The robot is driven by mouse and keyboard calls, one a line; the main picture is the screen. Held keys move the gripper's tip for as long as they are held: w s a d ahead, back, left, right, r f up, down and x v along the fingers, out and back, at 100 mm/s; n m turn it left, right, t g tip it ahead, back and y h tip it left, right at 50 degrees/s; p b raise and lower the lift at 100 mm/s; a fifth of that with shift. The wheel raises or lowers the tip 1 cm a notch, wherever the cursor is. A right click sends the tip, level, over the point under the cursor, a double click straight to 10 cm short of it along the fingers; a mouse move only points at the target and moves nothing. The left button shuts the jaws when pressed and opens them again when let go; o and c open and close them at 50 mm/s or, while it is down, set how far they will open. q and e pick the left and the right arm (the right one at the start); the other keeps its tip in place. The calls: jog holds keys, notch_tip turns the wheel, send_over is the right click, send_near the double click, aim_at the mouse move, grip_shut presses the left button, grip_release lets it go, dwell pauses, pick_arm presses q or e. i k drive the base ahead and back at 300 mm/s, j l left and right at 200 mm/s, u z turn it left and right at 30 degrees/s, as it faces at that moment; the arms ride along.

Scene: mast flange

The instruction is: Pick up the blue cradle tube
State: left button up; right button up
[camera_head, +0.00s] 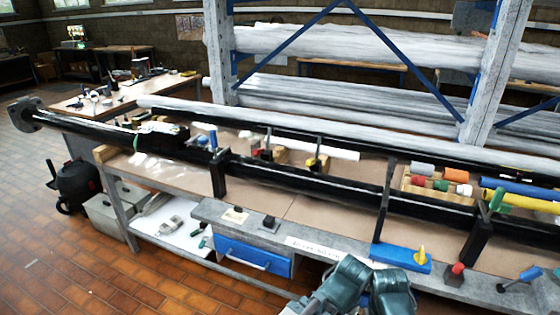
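A blue tube (517,188) lies at the right side of the bench, with its right end cut off by the picture's edge. A yellow tube (520,202) lies along its near side. A short blue cylinder (212,139) also shows near the left end of the long black mast (300,182). I cannot tell from the picture which blue piece is the cradle tube. Teal links of my own arm show at the bottom centre, below the bench edge. No gripper fingers show in this view.
A wooden tray (435,193) holds short orange, red, white and green cylinders. Black upright supports (218,178) stand along the mast. A blue block with a yellow cone (402,257) and a red-topped piece (455,272) sit at the front edge. A blue drawer (252,254) is below.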

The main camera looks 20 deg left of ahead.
aim_at(516, 188)
jog(key=i+l+z, duration=0.2)
jog(key=l, duration=0.4)
jog(key=i+l+z, duration=0.25)
jog(key=l, duration=0.35)
jog(key=i+l+z, duration=0.2)
jog(key=i+l, duration=0.2)
jog(key=i+l+z, duration=0.2)
jog(key=i+l, duration=0.2)
jog(key=l, duration=0.15)
